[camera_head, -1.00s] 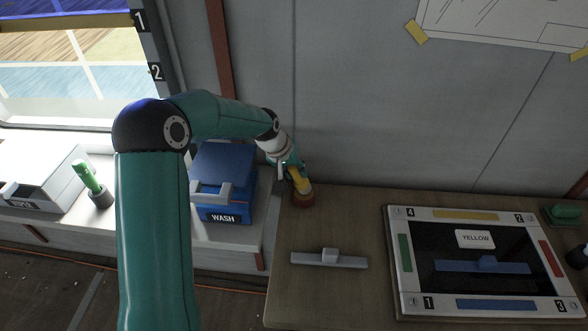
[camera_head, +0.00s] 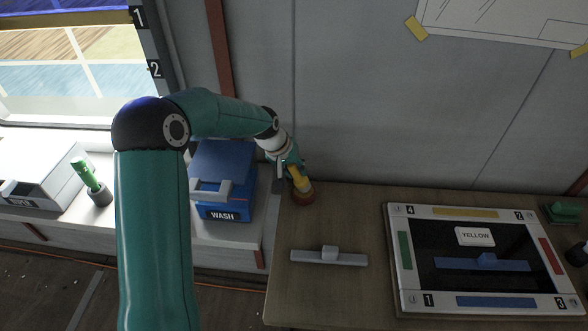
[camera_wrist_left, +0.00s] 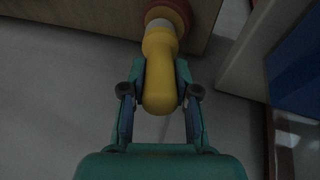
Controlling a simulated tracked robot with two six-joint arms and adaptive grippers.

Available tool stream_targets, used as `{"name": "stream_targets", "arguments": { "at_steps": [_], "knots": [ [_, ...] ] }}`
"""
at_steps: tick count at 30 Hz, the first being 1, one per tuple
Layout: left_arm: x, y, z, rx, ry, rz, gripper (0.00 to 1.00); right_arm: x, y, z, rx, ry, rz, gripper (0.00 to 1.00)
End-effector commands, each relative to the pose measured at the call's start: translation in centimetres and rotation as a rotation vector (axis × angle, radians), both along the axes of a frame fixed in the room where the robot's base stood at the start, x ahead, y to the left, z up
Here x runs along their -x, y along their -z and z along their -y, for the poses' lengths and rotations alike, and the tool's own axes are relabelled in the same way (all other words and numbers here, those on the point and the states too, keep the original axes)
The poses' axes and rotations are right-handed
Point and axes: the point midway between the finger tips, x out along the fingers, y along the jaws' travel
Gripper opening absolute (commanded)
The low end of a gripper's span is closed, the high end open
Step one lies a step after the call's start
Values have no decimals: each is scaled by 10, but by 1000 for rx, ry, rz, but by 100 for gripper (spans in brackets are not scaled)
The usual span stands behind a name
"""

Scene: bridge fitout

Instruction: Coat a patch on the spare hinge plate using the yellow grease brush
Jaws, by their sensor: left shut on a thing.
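The yellow grease brush (camera_head: 301,181) stands nearly upright, its lower end at a reddish-brown round pot or base (camera_head: 303,197) in the far left corner of the wooden table. My left gripper (camera_head: 291,170) is shut on its handle. In the left wrist view the yellow handle (camera_wrist_left: 160,75) sits between the fingers (camera_wrist_left: 158,100), with a pale collar and the reddish-brown part (camera_wrist_left: 170,10) beyond. The bristles are hidden. A grey plate with a small raised block, apparently the spare hinge plate (camera_head: 345,260), lies flat nearer the table's front edge. My right gripper is out of view.
A white-framed dark panel (camera_head: 394,270) with coloured strips, a YELLOW card (camera_head: 475,237) and a blue plate (camera_head: 455,264) fills the table's right. A blue WASH box (camera_head: 225,160) and a green brush (camera_head: 88,174) stand left. Bare table (camera_head: 350,215) lies behind the grey plate.

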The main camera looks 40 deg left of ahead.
Motion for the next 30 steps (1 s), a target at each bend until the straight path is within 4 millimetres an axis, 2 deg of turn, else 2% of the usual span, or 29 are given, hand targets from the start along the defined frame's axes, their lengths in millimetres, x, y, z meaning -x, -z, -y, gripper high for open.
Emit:
{"name": "stream_targets", "arguments": {
  "at_steps": [30],
  "knots": [
    [0, 8, -1, 0, -1, 0, 0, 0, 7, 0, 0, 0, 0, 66]
  ]
}}
